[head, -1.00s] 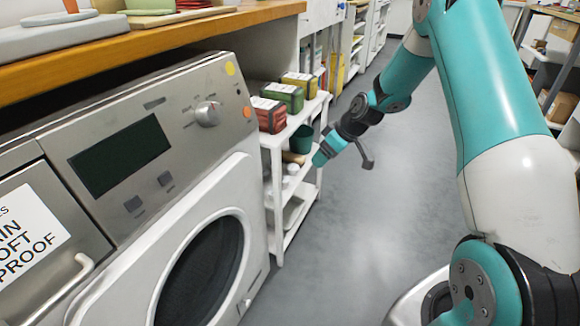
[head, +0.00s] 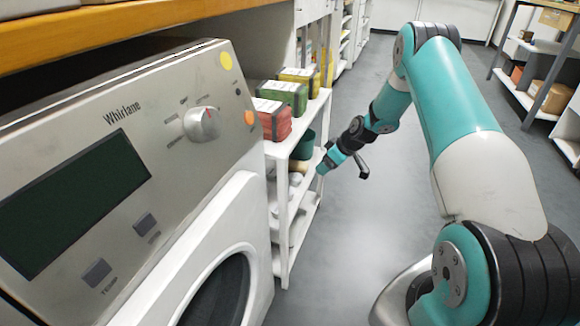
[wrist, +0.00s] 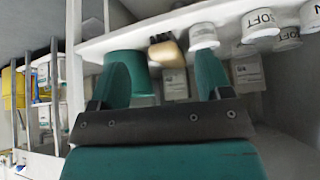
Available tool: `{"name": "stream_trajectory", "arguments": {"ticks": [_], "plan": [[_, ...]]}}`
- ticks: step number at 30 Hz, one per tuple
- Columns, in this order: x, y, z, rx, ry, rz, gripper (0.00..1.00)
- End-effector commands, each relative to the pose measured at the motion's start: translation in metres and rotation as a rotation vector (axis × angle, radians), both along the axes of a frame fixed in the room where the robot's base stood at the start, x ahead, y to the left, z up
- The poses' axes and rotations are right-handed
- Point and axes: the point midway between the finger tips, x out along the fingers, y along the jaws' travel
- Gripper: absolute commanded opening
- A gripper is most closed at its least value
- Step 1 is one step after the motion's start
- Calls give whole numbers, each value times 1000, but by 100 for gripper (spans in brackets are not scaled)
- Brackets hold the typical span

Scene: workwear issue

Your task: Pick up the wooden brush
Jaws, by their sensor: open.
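The wooden brush (wrist: 168,52), tan with a dark part, is on a white shelf in the wrist view, between a green cup and a white tin. In the head view a tan piece that looks like it (head: 298,166) shows on the white rack, partly hidden. My gripper (wrist: 162,62) is open and empty; its two teal fingers point toward the shelf, with the brush beyond and between them. In the head view my gripper (head: 324,168) is beside the rack's open side. I cannot tell the exact gap to the brush.
The green cup (wrist: 128,68) is close to the left finger. White tins (wrist: 203,36) stand right of the brush, and boxes (wrist: 247,72) are nearby. Red, green and yellow packs (head: 285,97) sit on the rack's top. A washing machine (head: 150,150) stands nearer; the floor (head: 345,235) at right is clear.

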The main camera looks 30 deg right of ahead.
Motion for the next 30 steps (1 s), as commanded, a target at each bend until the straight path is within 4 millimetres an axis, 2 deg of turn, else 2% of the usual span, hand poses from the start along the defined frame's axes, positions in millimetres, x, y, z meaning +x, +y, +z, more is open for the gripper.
{"name": "stream_trajectory", "arguments": {"ticks": [1,6,12,17,24,30], "plan": [[13,9,-5,-2,-2,10,72],[49,31,-5,-2,-3,14,72],[79,45,-3,0,-1,10,72],[87,48,-3,0,0,9,72],[102,55,-34,0,1,8,72],[110,58,-43,0,0,5,72]]}}
